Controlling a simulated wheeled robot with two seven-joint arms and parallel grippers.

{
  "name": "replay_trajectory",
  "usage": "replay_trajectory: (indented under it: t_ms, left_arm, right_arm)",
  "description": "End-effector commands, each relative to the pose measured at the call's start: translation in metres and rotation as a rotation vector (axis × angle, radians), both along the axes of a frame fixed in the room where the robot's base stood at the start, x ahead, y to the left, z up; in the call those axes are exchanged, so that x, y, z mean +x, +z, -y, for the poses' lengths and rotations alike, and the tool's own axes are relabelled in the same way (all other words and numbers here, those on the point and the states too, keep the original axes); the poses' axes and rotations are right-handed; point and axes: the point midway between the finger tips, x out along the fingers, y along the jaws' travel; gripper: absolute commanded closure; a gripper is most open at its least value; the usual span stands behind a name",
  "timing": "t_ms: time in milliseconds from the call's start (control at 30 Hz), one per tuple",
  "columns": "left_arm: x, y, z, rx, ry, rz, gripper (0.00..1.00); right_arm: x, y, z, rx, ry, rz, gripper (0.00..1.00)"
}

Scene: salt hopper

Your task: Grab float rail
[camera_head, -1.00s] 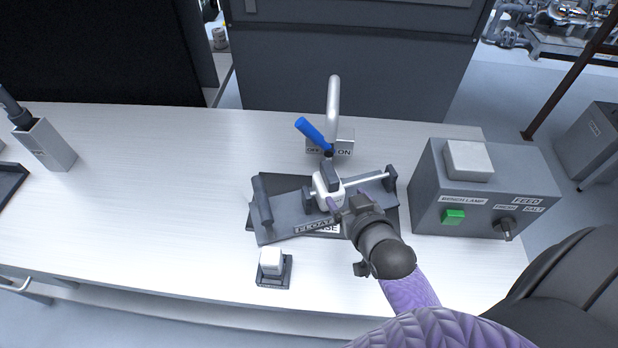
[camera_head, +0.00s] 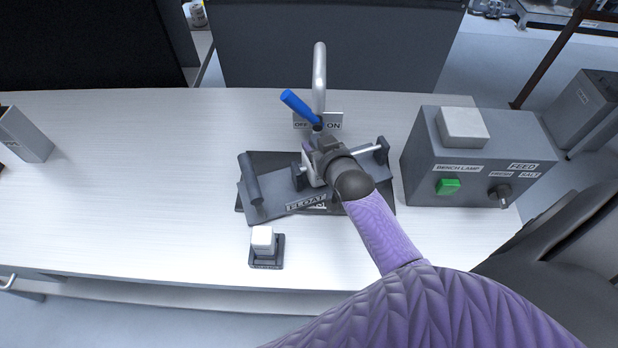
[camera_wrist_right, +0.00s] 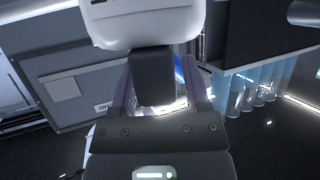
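The float fixture, a dark plate labelled FLOAT (camera_head: 306,202), lies on the bench. Its light float rail (camera_head: 368,149) runs between two dark brackets, its middle hidden by my right gripper. A white block on the rail (camera_head: 316,181) is mostly covered. My right gripper (camera_head: 313,160) is over this block, pointing down. In the right wrist view, my gripper's fingers (camera_wrist_right: 163,92) stand apart on either side of a dark upright piece (camera_wrist_right: 152,75). A gap shows on its right side; contact on the left is unclear. My left gripper is out of view.
A blue-handled lever (camera_head: 300,105) and a curved pipe (camera_head: 319,75) stand just behind the fixture. A grey control box (camera_head: 430,170) is to the right, a white button block (camera_head: 263,240) in front.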

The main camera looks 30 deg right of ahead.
Motion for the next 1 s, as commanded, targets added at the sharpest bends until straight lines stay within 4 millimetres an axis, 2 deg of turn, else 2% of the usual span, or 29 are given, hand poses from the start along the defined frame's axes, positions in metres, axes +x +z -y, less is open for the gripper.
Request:
replay_trajectory:
  t_ms: [33, 267, 633, 1000]
  left_arm:
    - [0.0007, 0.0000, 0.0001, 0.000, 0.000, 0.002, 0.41]
    - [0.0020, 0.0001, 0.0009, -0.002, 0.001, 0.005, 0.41]
    - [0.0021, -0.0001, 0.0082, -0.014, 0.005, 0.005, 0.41]
    - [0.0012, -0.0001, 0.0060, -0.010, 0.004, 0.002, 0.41]
  right_arm:
    - [-0.0001, 0.0000, 0.0000, 0.000, 0.000, 0.000, 0.52]
    - [-0.0002, 0.0000, -0.0001, 0.000, 0.000, 0.000, 1.00]
    - [-0.0003, -0.0001, -0.0003, 0.000, 0.000, 0.000, 1.00]
    - [-0.0004, -0.0002, -0.0002, 0.000, 0.000, 0.000, 1.00]
